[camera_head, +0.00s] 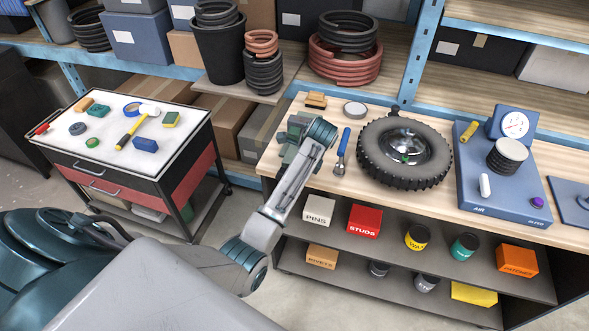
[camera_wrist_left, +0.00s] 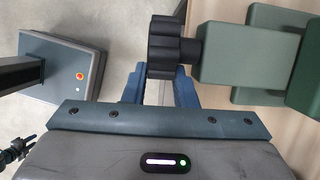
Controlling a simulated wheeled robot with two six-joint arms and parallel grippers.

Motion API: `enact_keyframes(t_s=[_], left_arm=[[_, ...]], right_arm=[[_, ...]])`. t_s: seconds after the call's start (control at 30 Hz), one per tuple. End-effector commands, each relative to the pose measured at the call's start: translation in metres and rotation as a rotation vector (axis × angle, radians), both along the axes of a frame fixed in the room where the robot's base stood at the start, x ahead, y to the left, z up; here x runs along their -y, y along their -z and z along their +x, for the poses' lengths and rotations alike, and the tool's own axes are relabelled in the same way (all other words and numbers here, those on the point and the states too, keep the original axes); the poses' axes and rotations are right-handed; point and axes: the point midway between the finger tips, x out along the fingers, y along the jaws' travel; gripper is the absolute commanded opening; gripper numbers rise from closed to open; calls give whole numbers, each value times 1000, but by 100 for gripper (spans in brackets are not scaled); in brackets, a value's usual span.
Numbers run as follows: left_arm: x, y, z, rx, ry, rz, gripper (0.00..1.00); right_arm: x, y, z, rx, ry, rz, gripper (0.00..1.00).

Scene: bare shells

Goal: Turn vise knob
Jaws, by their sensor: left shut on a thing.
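The black lobed vise knob (camera_wrist_left: 172,47) is at the top middle of the left wrist view, joined to the green vise (camera_wrist_left: 240,52) on its right. My left gripper (camera_wrist_left: 166,76) has its blue fingers on either side of the knob and is shut on it. In the head view the green vise (camera_head: 290,140) sits at the left front edge of the workbench (camera_head: 330,183). My left arm reaches up to it and partly covers it; the knob is not clear there. My right gripper is not in view.
A blue-handled brush (camera_head: 342,150) and a tire (camera_head: 403,151) lie right of the vise, with a blue gauge station (camera_head: 505,190) further right. A tool cart (camera_head: 130,150) stands left. Shelves with boxes and cans are under the bench.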

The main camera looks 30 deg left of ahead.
Motion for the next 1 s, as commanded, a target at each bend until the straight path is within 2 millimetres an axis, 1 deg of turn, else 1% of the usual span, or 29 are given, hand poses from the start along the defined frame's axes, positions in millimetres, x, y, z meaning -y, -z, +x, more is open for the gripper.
enact_keyframes(t_s=[0.03, 0.1, 0.4, 0.97, 1.0], left_arm=[[5, 6, -2, -17, 2, 24, 2], [5, 8, -2, -28, 3, 68, 2], [5, 12, -2, -56, 1, 188, 2], [4, 14, -3, -65, 1, 218, 2], [4, 14, -3, -65, 1, 218, 29]], right_arm=[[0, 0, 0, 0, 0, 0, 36], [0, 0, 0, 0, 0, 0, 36], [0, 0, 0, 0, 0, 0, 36], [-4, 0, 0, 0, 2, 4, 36], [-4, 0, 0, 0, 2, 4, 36]])
